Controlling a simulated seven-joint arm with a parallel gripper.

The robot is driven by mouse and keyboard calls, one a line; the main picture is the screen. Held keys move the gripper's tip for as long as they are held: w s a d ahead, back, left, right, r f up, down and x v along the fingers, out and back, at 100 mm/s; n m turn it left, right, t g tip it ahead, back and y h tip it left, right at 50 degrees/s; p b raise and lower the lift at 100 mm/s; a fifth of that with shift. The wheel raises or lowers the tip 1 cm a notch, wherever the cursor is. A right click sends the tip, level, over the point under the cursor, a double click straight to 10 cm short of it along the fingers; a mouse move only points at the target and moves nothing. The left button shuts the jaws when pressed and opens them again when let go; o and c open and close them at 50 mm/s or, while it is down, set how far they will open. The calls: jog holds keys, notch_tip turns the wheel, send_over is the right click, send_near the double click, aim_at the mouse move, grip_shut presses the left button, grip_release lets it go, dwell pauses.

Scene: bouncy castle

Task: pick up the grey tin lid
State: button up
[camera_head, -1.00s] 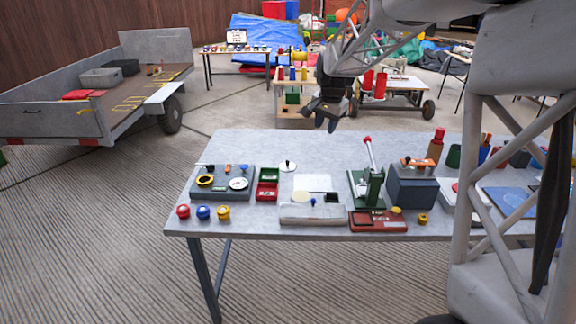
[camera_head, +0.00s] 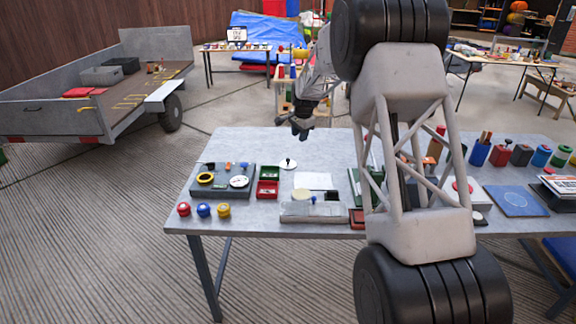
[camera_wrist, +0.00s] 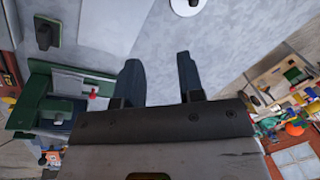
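The lid (camera_head: 288,164) is a small pale round disc with a dark knob on top.
A grey device with dials (camera_head: 222,182) stands left of the red and green trays (camera_head: 268,185). A white sheet (camera_head: 313,181) lies right of the lid. My arm hides part of the green press (camera_head: 356,186). The tabletop around the lid is mostly clear.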

jog(key=m, duration=0.1)
send_over(288, 159)
jog(key=s, duration=0.1)
notch_tip(288, 159, down, 10)
jog(key=shift+d+r, duration=0.15)
jog(key=shift+d, duration=0.2)
jog(key=shift+w+a+f, duration=0.1)
jog(key=shift+w+f, duration=0.1)
jog(key=shift+f, duration=1.1)
jog(key=shift+f, duration=0.15)
jog(key=shift+w+a+f, duration=0.1)
jog(key=shift+w+f, duration=0.05)
jog(key=shift+f, duration=0.65)
jog(key=shift+w+a+f, duration=0.1)
jog(key=shift+w+f, duration=0.05)
jog(key=shift+f, duration=0.65)
jog(key=shift+w+a+f, duration=0.1)
jog(key=shift+w+f, duration=0.05)
jog(key=shift+f, duration=0.65)
grip_shut()
